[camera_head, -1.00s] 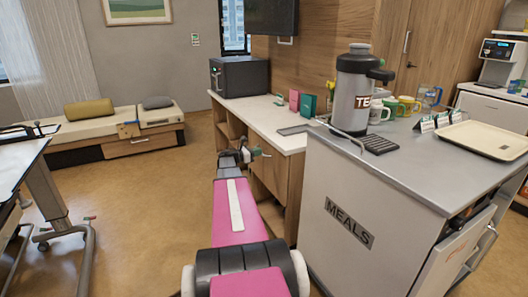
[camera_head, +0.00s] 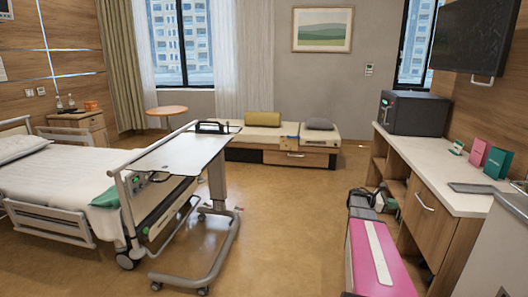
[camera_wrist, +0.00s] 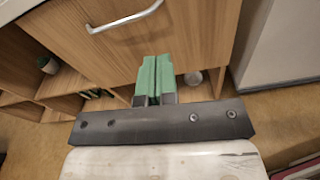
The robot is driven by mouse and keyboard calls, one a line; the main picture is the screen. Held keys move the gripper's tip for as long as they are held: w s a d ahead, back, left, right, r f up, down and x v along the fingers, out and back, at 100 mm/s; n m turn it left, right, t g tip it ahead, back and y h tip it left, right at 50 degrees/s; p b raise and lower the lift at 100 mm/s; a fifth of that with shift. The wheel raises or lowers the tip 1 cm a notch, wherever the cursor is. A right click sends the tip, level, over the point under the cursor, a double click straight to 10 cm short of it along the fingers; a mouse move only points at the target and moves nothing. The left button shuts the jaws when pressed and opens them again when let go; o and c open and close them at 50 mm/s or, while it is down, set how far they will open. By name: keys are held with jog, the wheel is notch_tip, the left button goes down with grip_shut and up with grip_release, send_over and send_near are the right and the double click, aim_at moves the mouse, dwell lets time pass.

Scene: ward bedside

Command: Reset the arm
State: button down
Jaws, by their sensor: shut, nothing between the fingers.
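My gripper (camera_wrist: 155,78) shows in the wrist view with its two green fingertips side by side and closed, nothing held between them. It is in front of the wooden cabinet (camera_wrist: 190,35) with a metal bar handle (camera_wrist: 125,20). In the head view my pink arm reaches forward at the lower right. The gripper end (camera_head: 372,200) is beside the cabinet under the white counter; its fingers are too small to make out there.
The long counter (camera_head: 440,165) with a black microwave (camera_head: 415,113) runs close along the right. A bed (camera_head: 60,190) and an overbed table (camera_head: 180,152) stand on the left. A bench (camera_head: 265,145) is at the back. The middle floor (camera_head: 290,220) is clear.

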jog(key=s+a+f+m+t+y, duration=0.1)
jog(key=s+a+f+m+y, duration=0.2)
jog(key=a, duration=1.2)
jog(key=s+a+f+m+t+y, duration=0.1)
jog(key=s+a+f+m+y, duration=0.3)
jog(key=a, duration=1.1)
jog(key=s+a+f+m+t+y, duration=0.1)
jog(key=s+a+f+m+y, duration=0.2)
jog(key=s+a+m+y, duration=0.4)
jog(key=s+a+y, duration=0.1)
jog(key=a+y, duration=0.1)
jog(key=a, duration=0.6)
jog(key=shift+s+a+f+t, duration=0.15)
jog(key=shift+s+a+t, duration=0.15)
jog(key=shift+t, duration=0.1)
